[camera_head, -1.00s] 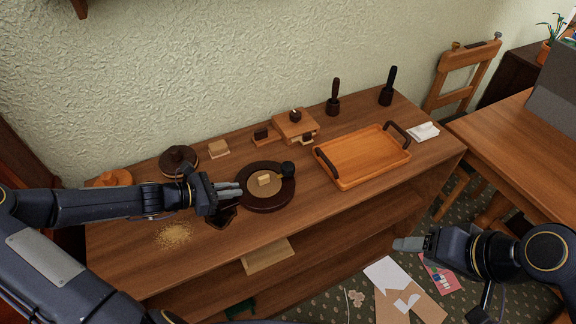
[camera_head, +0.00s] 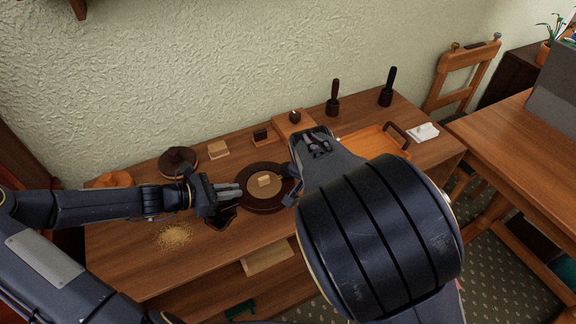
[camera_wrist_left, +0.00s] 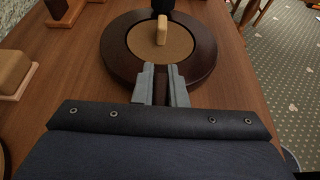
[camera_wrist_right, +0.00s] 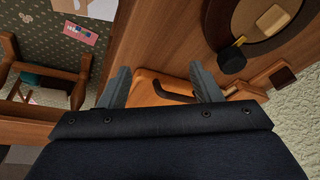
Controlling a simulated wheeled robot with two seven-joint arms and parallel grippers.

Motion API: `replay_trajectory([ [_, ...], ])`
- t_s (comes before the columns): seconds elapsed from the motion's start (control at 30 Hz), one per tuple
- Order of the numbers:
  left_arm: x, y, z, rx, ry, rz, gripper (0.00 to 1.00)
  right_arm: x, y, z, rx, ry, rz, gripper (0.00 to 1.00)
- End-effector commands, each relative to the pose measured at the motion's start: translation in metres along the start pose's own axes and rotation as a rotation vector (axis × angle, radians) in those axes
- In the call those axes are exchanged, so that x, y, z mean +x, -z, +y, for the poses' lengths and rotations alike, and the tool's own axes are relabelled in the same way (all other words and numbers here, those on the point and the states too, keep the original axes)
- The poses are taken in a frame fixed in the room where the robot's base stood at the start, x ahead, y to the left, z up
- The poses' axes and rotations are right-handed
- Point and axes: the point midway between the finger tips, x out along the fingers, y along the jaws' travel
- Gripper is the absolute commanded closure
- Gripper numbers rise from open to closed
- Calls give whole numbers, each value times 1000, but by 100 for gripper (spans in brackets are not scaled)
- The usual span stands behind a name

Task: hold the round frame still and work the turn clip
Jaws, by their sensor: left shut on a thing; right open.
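The round frame (camera_head: 265,206) is a dark brown ring around a cork-coloured disc, lying on the wooden bench top. A small pale wooden block, which looks like the turn clip (camera_head: 264,181), sits on the disc; it also shows in the left wrist view (camera_wrist_left: 162,30). My left gripper (camera_wrist_left: 160,72) is shut on a dark part at the frame's near rim. A black round knob (camera_wrist_right: 232,60) with a yellow stem stands at the frame's edge.
The orange tray (camera_head: 366,141) with dark handles is partly hidden behind my right arm. Two dark-handled tools (camera_head: 333,104) (camera_head: 386,92) stand at the back. Small blocks line the wall side. Sawdust-like grains (camera_head: 174,236) lie at the front left. A white cloth (camera_head: 422,132) lies at the right end.

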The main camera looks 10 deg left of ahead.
Motion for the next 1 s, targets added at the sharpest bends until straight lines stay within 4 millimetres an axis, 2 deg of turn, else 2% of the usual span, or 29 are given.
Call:
replay_trajectory([
  [0.03, 0, 0, 0, -1, -1, 1, 100, 0, -2, -18, -29, -16, 71, 42],
  [0.2, 0, 0, 0, -1, -1, 1, 100, -12, -6, -68, -78, -16, 277, 42],
  [0.3, 0, 0, 0, -1, -1, 1, 100, -19, -11, -90, -103, -4, 362, 42],
  [0.4, 0, 0, 0, -1, -1, 1, 100, -25, -14, -103, -116, 8, 414, 42],
  [0.53, 0, 0, 0, 0, -1, 1, 100, -24, -14, -109, -122, 14, 440, 42],
  [0.63, 0, 0, 0, 0, -1, 1, 100, -13, -8, -110, -121, 13, 440, 42],
  [1.0, 0, 0, 0, 0, 0, 0, 100, 53, 22, -112, -122, 14, 438, 42],
])
